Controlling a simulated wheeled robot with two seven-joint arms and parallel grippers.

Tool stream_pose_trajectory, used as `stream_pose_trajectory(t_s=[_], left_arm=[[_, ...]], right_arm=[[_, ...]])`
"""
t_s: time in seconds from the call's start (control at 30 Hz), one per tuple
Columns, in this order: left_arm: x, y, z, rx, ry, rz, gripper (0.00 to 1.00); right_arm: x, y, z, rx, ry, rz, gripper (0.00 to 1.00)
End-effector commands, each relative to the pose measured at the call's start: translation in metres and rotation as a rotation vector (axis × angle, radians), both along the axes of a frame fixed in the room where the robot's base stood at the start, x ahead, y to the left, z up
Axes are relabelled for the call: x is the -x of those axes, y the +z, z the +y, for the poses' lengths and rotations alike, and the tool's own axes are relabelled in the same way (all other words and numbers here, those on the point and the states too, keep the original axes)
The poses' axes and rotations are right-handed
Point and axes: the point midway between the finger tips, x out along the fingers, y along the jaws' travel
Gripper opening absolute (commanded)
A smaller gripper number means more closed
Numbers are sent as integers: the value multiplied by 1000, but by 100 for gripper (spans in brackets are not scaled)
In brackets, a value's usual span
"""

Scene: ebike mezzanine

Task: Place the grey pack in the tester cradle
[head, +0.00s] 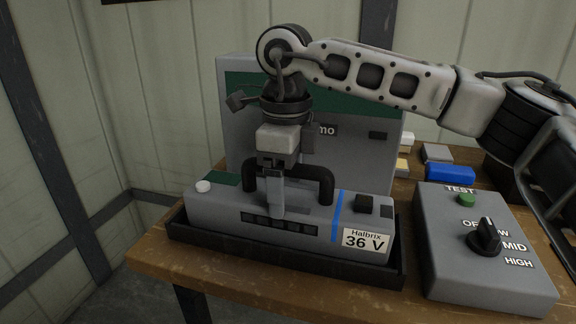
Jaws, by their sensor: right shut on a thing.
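The grey pack (300,233) has a black handle (322,180), a blue stripe and a white "Halbrix 36 V" label. It lies level within the outline of a low black tray-like cradle (290,265) on the wooden bench. The cradle's rim hides the pack's lower edge, so I cannot tell whether its underside touches the floor of the cradle. My right gripper (275,200) points down at the middle of the pack and is shut on its handle. The fingers hide part of the handle. My left gripper is not in view.
A grey control box (470,265) with a green TEST button (467,200) and a black knob (485,238) stands close right of the cradle. A grey upright panel (235,130) stands behind. A blue block (450,174) and small items lie at the back right.

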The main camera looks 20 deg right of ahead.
Motion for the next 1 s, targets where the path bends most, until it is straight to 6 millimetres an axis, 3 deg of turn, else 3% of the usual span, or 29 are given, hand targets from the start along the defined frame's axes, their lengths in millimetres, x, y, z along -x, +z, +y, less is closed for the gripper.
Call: stream_pose_trajectory(t_s=[0.4, 0.43, 0.5, 0.8, 1.0], left_arm=[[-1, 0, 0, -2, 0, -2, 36], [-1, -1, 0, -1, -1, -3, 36], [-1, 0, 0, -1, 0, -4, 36], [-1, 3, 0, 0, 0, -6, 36], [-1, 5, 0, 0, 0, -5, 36]], right_arm=[[-1, 2, 1, -9, 1, -15, 9], [0, -5, 0, -1, 1, -3, 82], [0, -4, 0, -1, 1, -3, 100], [0, 1, 0, -2, 0, -4, 100], [-1, 33, 1, -4, 1, -7, 100]])
